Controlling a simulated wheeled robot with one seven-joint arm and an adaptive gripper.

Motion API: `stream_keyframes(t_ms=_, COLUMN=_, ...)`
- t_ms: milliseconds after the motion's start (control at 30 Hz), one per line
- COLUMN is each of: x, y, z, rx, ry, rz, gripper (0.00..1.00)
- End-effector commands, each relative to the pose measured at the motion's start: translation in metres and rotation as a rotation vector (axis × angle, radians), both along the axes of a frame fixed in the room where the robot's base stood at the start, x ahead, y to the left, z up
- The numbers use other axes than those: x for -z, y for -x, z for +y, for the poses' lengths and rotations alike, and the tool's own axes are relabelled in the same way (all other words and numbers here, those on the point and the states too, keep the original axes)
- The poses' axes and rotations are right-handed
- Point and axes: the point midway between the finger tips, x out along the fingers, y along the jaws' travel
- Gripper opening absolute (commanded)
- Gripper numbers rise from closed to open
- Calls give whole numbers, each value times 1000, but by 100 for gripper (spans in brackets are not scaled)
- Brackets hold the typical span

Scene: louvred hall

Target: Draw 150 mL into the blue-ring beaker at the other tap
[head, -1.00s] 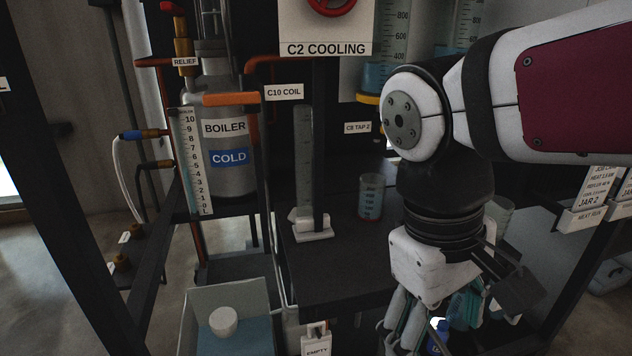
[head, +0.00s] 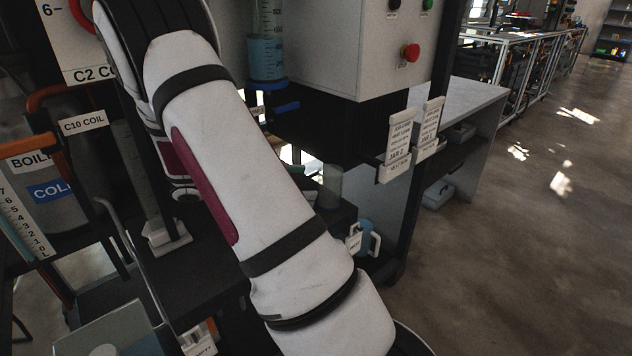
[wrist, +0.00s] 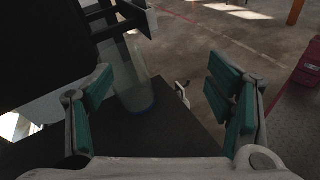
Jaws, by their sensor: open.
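My gripper (wrist: 162,98) is open, its teal-padded fingers spread wide in the wrist view. A clear beaker with a blue ring at its base (wrist: 130,84) stands upright on a dark surface between and beyond the fingers, nearer the left one. No finger visibly touches it. In the head view a clear beaker (head: 330,187), apparently the same one, stands right of my arm, which hides the gripper. A blue tap handle (head: 285,107) is under a measuring cylinder (head: 265,57) holding blue liquid.
A white-and-blue jug (head: 366,238) is below the beaker. Jar cards (head: 398,147) hang on the rack's right post. A grey cabinet (head: 350,45) with a red button overhangs the bench. A red box (wrist: 306,68) is at the wrist view's right. Open floor lies right.

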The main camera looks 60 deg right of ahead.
Motion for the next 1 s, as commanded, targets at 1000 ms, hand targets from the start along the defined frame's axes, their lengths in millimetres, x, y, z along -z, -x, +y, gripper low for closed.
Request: stream_keyframes(t_ms=1000, x=44, y=9, z=-105, rx=-134, ry=66, rz=266, gripper=74)
